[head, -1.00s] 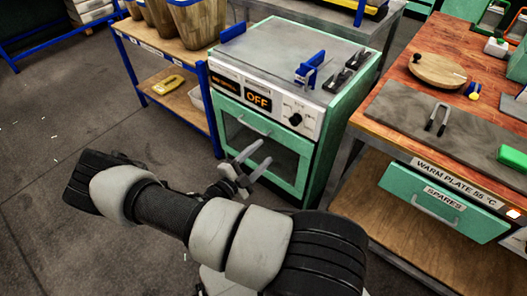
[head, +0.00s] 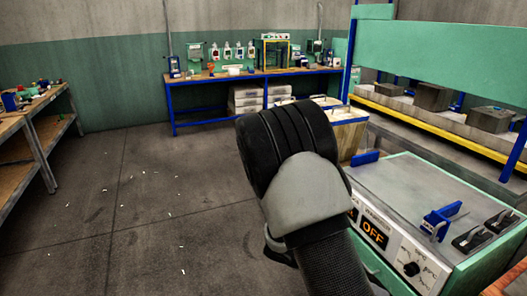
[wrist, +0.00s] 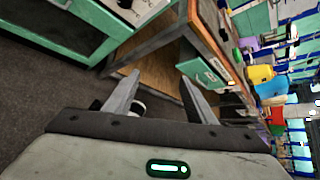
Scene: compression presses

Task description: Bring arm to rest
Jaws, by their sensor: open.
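My gripper (wrist: 160,92) shows in the wrist view with its two grey fingers apart and nothing between them. Beyond the fingers are a wooden lower shelf and the green drawer (wrist: 204,73) of the workbench. My arm stands bent up in the middle of the head view, its black and grey elbow in front of part of the green oven. My gripper is out of the head view.
The green oven (head: 400,254) with its display reading OFF stands close at the right. A blue-framed bench (head: 205,112) stands at the back wall. A shelved bench (head: 40,150) is at the left. The floor (head: 130,215) between them is clear apart from small scraps.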

